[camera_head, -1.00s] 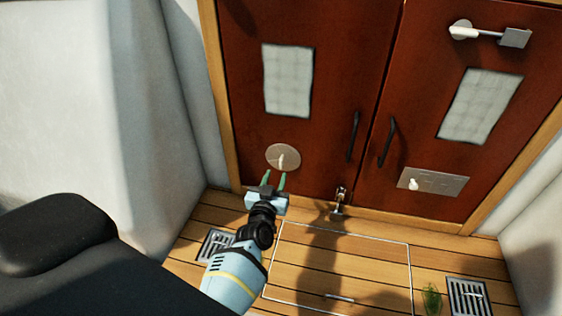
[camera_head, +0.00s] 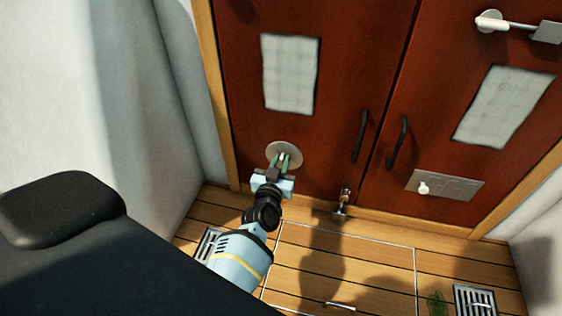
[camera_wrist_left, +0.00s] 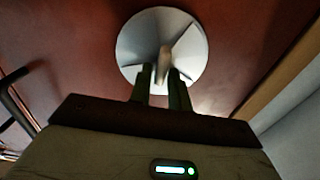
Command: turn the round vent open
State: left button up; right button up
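The round vent (camera_head: 286,146) is a pale metal disc low on the left red-brown door. A narrow upright grip stands out from its middle. In the left wrist view the vent (camera_wrist_left: 140,42) shows darker radial lines, and its grip (camera_wrist_left: 163,58) points towards me. My left gripper (camera_head: 282,160) is at the vent, with its two green fingers apart. In the left wrist view the fingers (camera_wrist_left: 163,78) lie either side of the lower end of the grip. I see no clear contact. My right gripper is out of view.
Two dark door handles (camera_head: 360,137) and a metal latch (camera_head: 343,203) are to the right of the vent. A plate with a white knob (camera_head: 424,188) is on the right door. The plank floor has grates (camera_head: 475,300) and a small green object (camera_head: 437,303).

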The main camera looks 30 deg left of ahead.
pick_arm(q)
grip_shut()
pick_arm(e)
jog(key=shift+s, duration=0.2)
